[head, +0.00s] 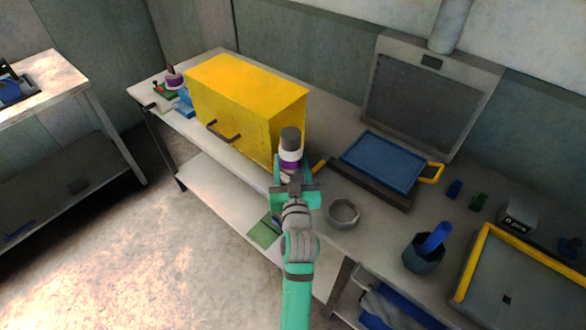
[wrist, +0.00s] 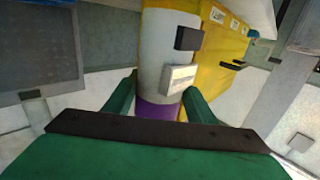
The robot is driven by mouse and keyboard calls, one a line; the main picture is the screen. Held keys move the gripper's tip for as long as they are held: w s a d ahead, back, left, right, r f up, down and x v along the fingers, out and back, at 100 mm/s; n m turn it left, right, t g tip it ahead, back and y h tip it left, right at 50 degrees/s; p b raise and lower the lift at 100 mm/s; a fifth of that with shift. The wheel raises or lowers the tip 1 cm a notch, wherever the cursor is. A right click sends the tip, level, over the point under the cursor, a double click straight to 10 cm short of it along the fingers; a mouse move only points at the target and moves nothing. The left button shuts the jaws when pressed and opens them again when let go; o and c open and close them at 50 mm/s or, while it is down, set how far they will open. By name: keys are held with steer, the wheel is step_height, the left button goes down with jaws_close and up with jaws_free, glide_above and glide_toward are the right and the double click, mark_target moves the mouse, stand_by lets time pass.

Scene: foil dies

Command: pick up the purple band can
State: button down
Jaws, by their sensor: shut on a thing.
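The purple band can (head: 289,155) is pale with a purple band and a dark grey top. It stands about upright in my gripper (head: 289,173), by the right front corner of the yellow box. In the wrist view the can (wrist: 166,62) sits between the two green fingers of my gripper (wrist: 158,98), with its purple band low between them. The fingers are shut on it. Its base is hidden by my gripper, so I cannot tell whether it touches the bench.
A large yellow box (head: 240,95) with a dark handle stands close behind the can. A similar purple-banded container (head: 174,81) stands at the bench's far left. A grey ring-shaped dish (head: 342,212), a blue tray (head: 383,162) and a dark cup (head: 424,254) lie to the right.

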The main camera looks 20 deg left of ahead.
mark_target(283, 159)
steer(key=s+r, duration=0.1)
steer(key=r, duration=0.1)
steer(key=s+a+r, duration=0.1)
steer(key=s+r, duration=0.1)
steer(key=shift+a, duration=0.1)
steer(key=s+a+r, duration=0.3)
steer(key=s+r, duration=0.1)
steer(key=s, duration=0.5)
steer(key=shift+r, duration=0.3)
